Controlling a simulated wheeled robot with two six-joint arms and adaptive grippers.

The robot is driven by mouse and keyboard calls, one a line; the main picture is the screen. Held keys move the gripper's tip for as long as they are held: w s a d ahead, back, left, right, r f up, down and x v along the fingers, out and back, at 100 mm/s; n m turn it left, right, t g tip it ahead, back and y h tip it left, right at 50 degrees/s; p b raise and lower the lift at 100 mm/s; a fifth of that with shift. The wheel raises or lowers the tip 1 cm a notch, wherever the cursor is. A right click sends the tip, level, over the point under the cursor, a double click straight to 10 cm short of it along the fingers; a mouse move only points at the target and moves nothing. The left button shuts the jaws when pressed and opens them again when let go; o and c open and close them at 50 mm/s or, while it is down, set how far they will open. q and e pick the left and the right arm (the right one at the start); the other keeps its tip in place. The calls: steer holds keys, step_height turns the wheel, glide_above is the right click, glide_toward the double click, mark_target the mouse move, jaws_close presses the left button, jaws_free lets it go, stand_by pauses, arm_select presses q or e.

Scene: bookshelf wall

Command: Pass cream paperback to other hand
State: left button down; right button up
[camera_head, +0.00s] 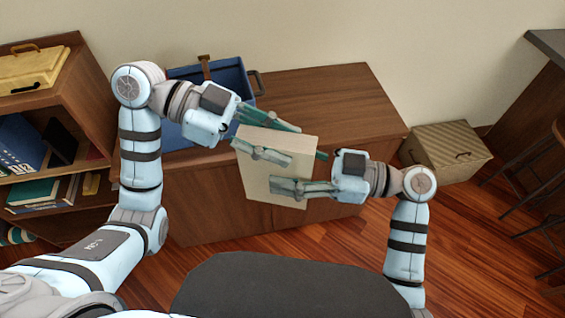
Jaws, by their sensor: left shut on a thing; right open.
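The cream paperback (262,178) is held up in front of the low brown cabinet, its broad face toward me and slightly tilted. My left gripper (289,146) comes from the upper left and is shut on the upper part of the book, one finger across its near face and the other along its top edge. My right gripper (290,174) comes from the right and is open, with one finger over the lower near face and the other near the book's right edge. The far side of the book is hidden, so I cannot tell how the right fingers touch it.
A blue crate (240,80) stands on the cabinet (335,95). A bookshelf (85,62) with books and a yellow box (35,68) is at left. A striped box (446,148) sits on the floor at right, near stools and a dark counter. The right cabinet top is clear.

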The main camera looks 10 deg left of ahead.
arm_select(q)
steer(key=shift+d, duration=0.1)
arm_select(e)
steer(key=shift+a, duration=0.6)
arm_select(q)
steer(key=shift+d, duration=0.1)
arm_select(e)
steer(key=shift+d, duration=0.1)
steer(key=shift+c, duration=1.1)
jaws_close()
arm_select(q)
steer(key=c, duration=1.1)
jaws_free()
steer(key=shift+a, duration=0.2)
